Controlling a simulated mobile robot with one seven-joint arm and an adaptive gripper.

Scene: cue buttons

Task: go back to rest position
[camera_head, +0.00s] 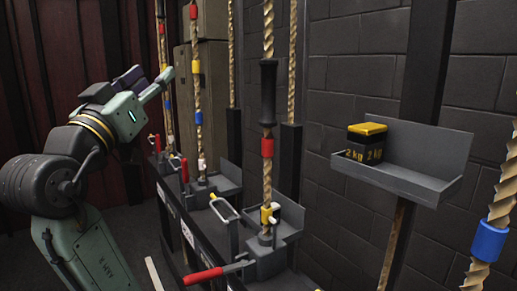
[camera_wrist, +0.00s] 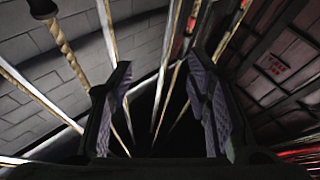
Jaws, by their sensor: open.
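My gripper (camera_head: 160,84) is at the upper left of the head view, at the end of my green and black arm. It points to the right, near the ropes at the back of the rack. In the wrist view my gripper (camera_wrist: 160,90) shows its two dark, ridged fingers spread wide apart. Nothing sits between the fingers except distant ropes (camera_wrist: 72,62) in the background. The gripper appears empty and apart from the ropes, though the exact gap is hard to judge.
Several ropes (camera_head: 267,185) with coloured bands rise from a dark rack with levers, one with a red handle (camera_head: 203,276). A grey shelf (camera_head: 432,149) at right holds a black and yellow 2 kg weight (camera_head: 366,144). Brick wall (camera_head: 347,55) stands behind. A blue-banded rope (camera_head: 489,240) is near at right.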

